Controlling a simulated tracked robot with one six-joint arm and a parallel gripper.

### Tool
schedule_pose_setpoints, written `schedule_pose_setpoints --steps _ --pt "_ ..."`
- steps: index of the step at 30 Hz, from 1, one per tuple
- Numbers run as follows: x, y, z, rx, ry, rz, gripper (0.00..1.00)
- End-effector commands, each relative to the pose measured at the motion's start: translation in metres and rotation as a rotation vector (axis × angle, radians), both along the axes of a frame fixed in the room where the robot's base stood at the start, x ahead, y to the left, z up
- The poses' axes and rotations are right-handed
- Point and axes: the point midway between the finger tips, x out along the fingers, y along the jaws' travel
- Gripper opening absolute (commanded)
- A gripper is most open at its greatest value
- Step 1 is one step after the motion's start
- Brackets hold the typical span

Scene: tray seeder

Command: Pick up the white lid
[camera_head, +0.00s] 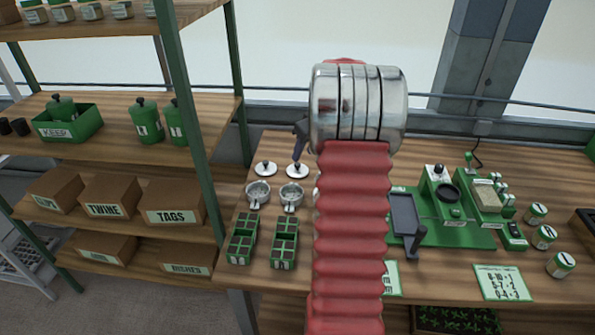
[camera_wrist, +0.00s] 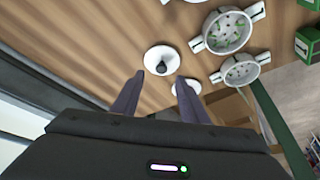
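Two round white lids with dark knobs lie on the wooden bench in the head view, a left one (camera_head: 265,169) and a right one (camera_head: 297,171). My gripper (camera_head: 298,153) is above the right lid, partly hidden behind my arm. In the wrist view one lid (camera_wrist: 154,65) lies just beyond the open fingertips (camera_wrist: 159,82), roughly in line with the gap between them. The second lid (camera_wrist: 190,88) is partly hidden by the right finger. The fingers hold nothing, and a gap shows between them and the nearer lid's knob.
Two strainer-like pots (camera_head: 258,193) (camera_head: 291,195) stand in front of the lids, with green seed trays (camera_head: 240,240) (camera_head: 284,243) nearer. A shelf with a green post (camera_head: 190,120) stands at left. A green machine (camera_head: 455,205) is at right.

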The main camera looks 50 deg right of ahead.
Motion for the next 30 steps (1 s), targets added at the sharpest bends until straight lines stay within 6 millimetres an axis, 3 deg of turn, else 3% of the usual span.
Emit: schedule_pose_setpoints --steps 3,17,30 --pt "0.004 0.0 -0.01 0.0 0.0 0.001 0.4" --pt "0.007 0.0 -0.016 0.0 0.0 0.001 0.4" --pt "0.026 0.001 -0.058 0.0 0.0 0.001 0.4"
